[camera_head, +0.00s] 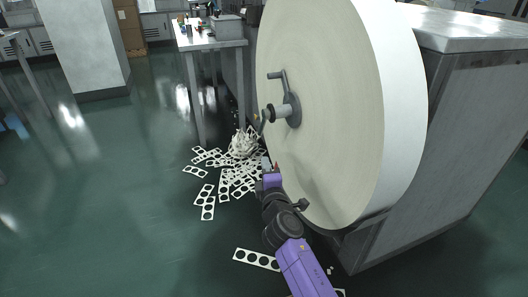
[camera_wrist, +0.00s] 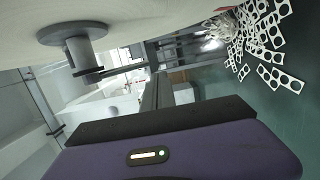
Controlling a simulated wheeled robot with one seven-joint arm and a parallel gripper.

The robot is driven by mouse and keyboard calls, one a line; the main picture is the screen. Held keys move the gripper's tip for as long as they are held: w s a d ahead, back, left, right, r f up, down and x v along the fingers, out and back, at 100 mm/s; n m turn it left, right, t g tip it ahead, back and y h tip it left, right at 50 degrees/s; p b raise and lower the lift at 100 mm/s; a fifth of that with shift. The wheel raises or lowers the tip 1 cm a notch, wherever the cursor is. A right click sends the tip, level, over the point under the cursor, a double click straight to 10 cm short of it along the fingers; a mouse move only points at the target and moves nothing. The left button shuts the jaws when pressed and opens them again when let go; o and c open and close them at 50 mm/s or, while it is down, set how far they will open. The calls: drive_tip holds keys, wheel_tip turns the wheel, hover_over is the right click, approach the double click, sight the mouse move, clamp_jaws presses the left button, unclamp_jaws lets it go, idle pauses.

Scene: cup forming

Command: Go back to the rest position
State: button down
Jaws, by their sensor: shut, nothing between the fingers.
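My arm reaches forward from the bottom of the head view, and my gripper (camera_head: 268,166) is at its far end, low beside the flat face of a big cream paper roll (camera_head: 335,90). The gripper is shut and holds nothing. The roll's grey hub with its crank handle (camera_head: 286,108) is above the gripper. In the wrist view the purple and black gripper body fills the bottom, the roll face (camera_wrist: 150,14) runs along the top and the hub (camera_wrist: 72,42) sticks out at the upper left.
White punched scrap strips (camera_head: 225,175) lie heaped on the green floor around and beyond my gripper. A single strip (camera_head: 254,258) lies near my arm. A grey machine cabinet (camera_head: 440,140) stands right, a workbench (camera_head: 208,35) behind. The floor at left is clear.

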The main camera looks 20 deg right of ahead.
drive_tip(key=s+a+f+m+t+y, duration=0.1)
drive_tip(key=s+a+m+y, duration=0.2)
drive_tip(key=s, duration=0.9)
drive_tip(key=s+a+f+m+y, duration=0.15)
drive_tip(key=s+m, duration=0.35)
drive_tip(key=s, duration=0.6)
drive_tip(key=s+d+r+m+g, duration=0.15)
drive_tip(key=s+m+g, duration=0.45)
drive_tip(key=s, duration=2.8)
wheel_tip(320, 180, up, 37)
drive_tip(key=m+t+p, duration=0.1)
drive_tip(key=t+p, duration=0.1)
drive_tip(key=p, duration=3.4)
drive_tip(key=shift+s+a+f+m+h, duration=0.15)
drive_tip(key=shift+s+m+h, duration=0.15)
drive_tip(key=shift+m+h, duration=0.1)
